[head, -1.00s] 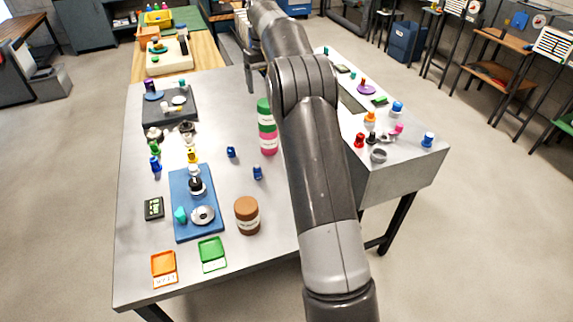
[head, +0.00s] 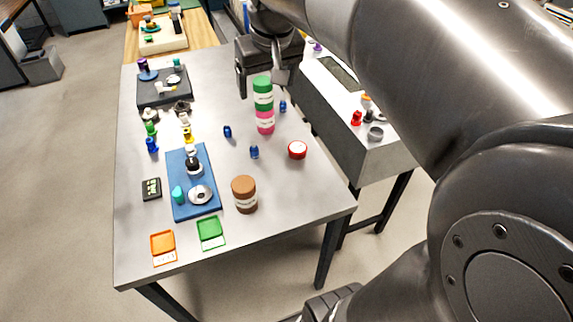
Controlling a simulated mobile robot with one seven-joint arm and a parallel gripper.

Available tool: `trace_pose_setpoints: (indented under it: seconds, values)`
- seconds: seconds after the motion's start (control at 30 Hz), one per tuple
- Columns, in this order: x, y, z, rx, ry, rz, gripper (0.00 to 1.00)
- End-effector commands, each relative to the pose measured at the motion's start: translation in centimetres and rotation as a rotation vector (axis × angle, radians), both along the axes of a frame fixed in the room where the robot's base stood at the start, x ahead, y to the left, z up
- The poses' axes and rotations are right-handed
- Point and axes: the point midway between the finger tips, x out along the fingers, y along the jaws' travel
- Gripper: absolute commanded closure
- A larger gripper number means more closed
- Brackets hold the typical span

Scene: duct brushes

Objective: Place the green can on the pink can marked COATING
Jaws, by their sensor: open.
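The green can (head: 263,101) with a white label band stands upright on top of the pink can (head: 265,127), on the right half of the grey table. The two look aligned, one directly above the other. The pink can also has a white band, but its lettering is too small to read. My gripper (head: 261,86) is open, its fingers pointing down, at the top of the green can. One finger shows to the left of the can and one to the right. I cannot tell whether either touches it.
Small blue pieces (head: 254,152) and a red-rimmed round item (head: 297,150) lie near the stack. A brown can (head: 244,194) stands nearer the front. A blue mat (head: 181,207) with parts lies to the left. The table's front right is clear.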

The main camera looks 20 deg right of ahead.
Motion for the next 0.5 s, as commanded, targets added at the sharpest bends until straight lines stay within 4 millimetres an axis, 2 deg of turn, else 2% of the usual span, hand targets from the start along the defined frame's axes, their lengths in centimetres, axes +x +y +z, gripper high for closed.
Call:
trace_pose_setpoints:
  seconds: [0.03,0.1,0.3,0.5]
  values:
    - [-2.0,0.3,-0.3,0.001,-0.019,-0.004,0.19]
    - [-4.4,0.6,-1.1,0.006,-0.041,-0.011,0.19]
    - [-11.0,1.4,-4.2,0.017,-0.103,-0.031,0.19]
    - [-15.2,1.8,-7.4,0.028,-0.146,-0.047,0.19]
